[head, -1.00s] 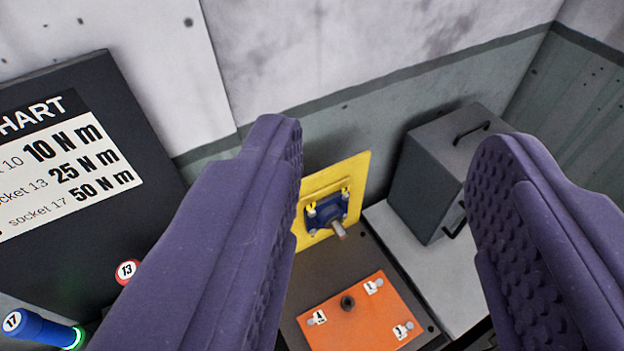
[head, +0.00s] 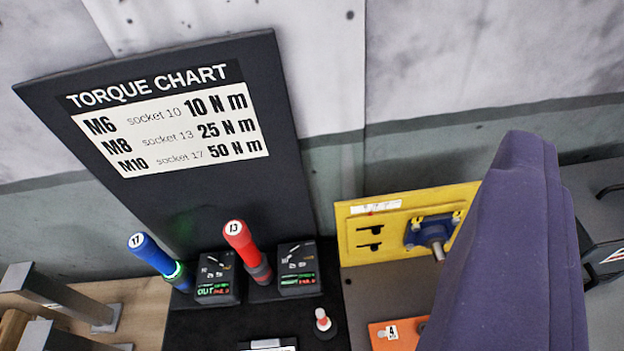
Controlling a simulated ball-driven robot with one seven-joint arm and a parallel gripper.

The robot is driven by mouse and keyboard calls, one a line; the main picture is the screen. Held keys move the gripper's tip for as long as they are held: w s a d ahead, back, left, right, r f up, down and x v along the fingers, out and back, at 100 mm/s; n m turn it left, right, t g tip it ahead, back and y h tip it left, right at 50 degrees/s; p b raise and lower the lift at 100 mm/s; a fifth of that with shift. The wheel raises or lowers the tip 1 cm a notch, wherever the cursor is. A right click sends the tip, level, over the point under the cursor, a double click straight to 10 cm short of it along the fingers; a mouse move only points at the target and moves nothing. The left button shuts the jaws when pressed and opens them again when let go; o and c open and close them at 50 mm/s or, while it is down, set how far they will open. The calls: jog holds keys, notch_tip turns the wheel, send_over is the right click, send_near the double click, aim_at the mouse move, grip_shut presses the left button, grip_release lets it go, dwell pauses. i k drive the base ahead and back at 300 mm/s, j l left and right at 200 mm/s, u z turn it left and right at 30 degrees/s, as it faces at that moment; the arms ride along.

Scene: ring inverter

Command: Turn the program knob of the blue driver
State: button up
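The blue driver (head: 157,257), marked 17 on its end, leans in a dark holder at the lower left, with a lit green ring at its lower end. A small dark box (head: 216,283) beside it has a dial marked 25 and a green and red display reading OUT. I cannot make out a separate knob on it. One purple finger of my gripper (head: 512,250) shows at the right, well to the right of the driver. The other finger is outside the view. No second finger touches the visible one, so the gripper is open, with nothing seen in it.
A red driver (head: 243,248) marked 13 and its dial box (head: 298,275) stand right of the blue one. The torque chart (head: 165,120) rises behind. A yellow plate (head: 365,220) with a blue part, an orange plate (head: 385,336) and a red-topped peg (head: 322,319) lie rightward.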

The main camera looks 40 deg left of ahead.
aim_at(213, 259)
jog(key=u, duration=1.7)
jog(key=k, duration=0.4)
